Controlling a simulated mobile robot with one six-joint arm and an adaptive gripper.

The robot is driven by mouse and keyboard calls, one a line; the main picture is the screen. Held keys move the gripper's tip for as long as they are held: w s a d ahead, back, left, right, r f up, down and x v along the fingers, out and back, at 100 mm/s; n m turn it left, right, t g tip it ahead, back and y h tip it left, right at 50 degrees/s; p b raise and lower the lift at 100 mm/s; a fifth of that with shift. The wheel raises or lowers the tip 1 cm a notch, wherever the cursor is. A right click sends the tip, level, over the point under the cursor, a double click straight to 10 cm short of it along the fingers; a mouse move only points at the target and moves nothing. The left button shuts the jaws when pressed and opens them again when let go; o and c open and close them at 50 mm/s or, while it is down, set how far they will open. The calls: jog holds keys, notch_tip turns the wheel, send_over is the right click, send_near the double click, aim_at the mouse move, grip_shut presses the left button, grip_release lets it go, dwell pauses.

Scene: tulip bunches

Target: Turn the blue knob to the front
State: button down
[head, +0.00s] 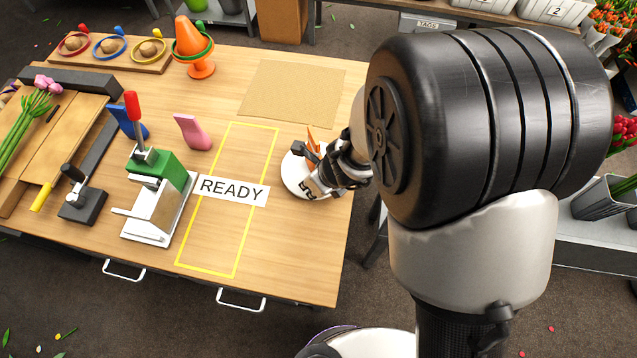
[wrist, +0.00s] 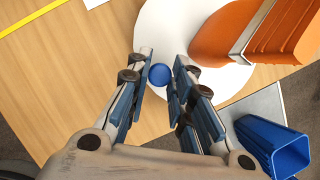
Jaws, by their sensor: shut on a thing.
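The blue knob (wrist: 160,75) is a small round disc in the wrist view, above a white round base (wrist: 153,20). My gripper (wrist: 165,68) is shut on the knob, with one finger on each side of it. In the head view my gripper (head: 318,178) is low over the white round base (head: 293,178) at the table's right side, and it hides the knob there. An orange block-like part (wrist: 225,38) stands beside the knob, partly over the base. Which way the knob faces cannot be told.
A READY label (head: 232,190) and yellow outline lie left of the base. A green-and-white press (head: 160,190) stands farther left. A tan mat (head: 290,92) lies bare behind. The table's right edge is close.

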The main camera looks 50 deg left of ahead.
jog(key=shift+s+a+m+t, duration=0.2)
jog(key=shift+s+m+t, duration=0.1)
jog(key=shift+m, duration=0.3)
jog(key=c, duration=1.4)
grip_release()
jog(key=shift+c, duration=0.2)
jog(key=v, duration=0.7)
jog(key=shift+r, duration=0.2)
jog(key=shift+d, duration=0.1)
